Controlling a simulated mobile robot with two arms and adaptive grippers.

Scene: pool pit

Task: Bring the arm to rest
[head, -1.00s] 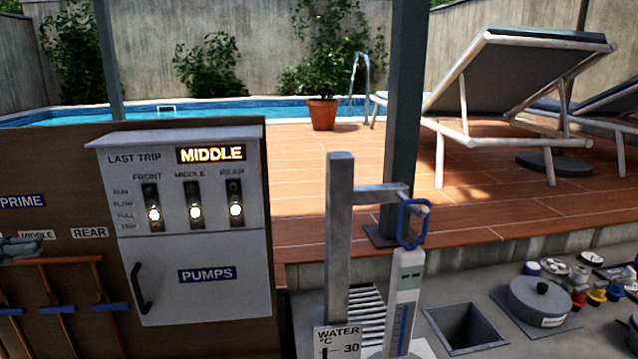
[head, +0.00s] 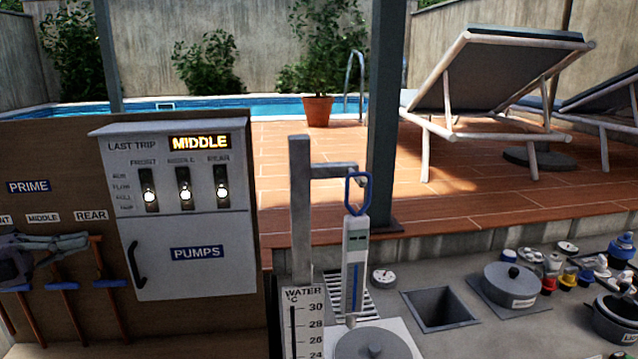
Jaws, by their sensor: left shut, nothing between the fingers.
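My left gripper (head: 58,243) is at the left edge of the head view, shut and empty. It is in front of the wooden board, just below the MIDDLE and REAR labels and over the tops of the copper pipes. Whether it touches the pipes or the board I cannot tell. The rest of the left arm is mostly cut off by the picture's edge. My right gripper is not in view.
The grey pump panel (head: 190,215) reads MIDDLE. A metal post (head: 301,215) holds a hanging thermometer (head: 354,260) by a blue loop. A square open pit (head: 441,309), a lidded pot (head: 510,284) and several small fittings are at right. Sun loungers stand on the deck.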

